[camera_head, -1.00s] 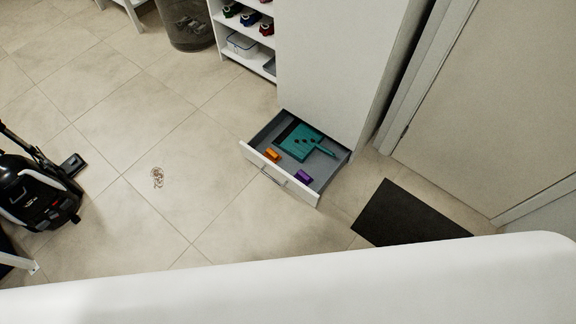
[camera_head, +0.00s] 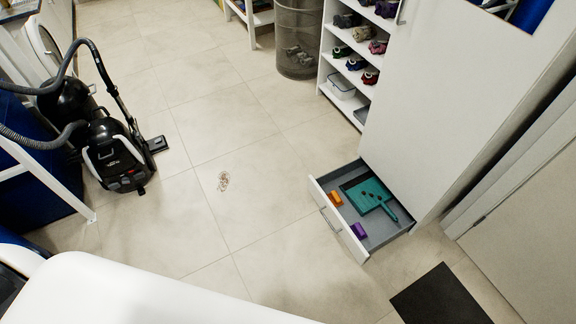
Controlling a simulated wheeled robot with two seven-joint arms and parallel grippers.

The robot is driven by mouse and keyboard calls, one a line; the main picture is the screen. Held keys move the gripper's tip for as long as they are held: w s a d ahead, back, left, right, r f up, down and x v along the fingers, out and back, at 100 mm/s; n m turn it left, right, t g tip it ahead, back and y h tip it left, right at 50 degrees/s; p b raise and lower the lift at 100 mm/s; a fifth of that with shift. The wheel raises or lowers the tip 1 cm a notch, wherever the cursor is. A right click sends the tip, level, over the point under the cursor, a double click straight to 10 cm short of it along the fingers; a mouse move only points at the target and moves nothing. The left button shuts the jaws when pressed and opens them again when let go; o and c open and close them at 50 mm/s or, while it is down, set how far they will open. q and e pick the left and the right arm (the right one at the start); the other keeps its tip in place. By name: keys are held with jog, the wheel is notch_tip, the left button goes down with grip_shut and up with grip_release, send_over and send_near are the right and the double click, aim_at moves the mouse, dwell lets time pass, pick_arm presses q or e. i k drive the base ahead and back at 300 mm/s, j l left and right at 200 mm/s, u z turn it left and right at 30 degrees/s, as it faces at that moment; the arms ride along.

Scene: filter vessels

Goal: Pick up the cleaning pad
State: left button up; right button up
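An open drawer (camera_head: 337,228) at the bottom of a white cabinet stands at the right. In it lie an orange block (camera_head: 335,198), a purple block (camera_head: 358,230) and a teal dustpan-like item (camera_head: 366,193) with a handle and a few small dark pieces on it. The orange and purple blocks may be cleaning pads, but I cannot tell which one the task means. Neither of my grippers is in view.
A black vacuum cleaner (camera_head: 115,160) stands on the left. A mesh bin (camera_head: 297,40) and shoe shelves (camera_head: 337,60) stand at the back. A dark mat (camera_head: 440,297) lies lower right. The middle floor is mostly clear.

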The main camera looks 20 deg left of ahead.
aim_at(334, 196)
jog(key=i+j, duration=0.15)
jog(key=i, duration=0.35)
jog(key=i+j, duration=0.1)
jog(key=i, duration=0.4)
jog(key=i+j, duration=0.15)
jog(key=i, duration=0.3)
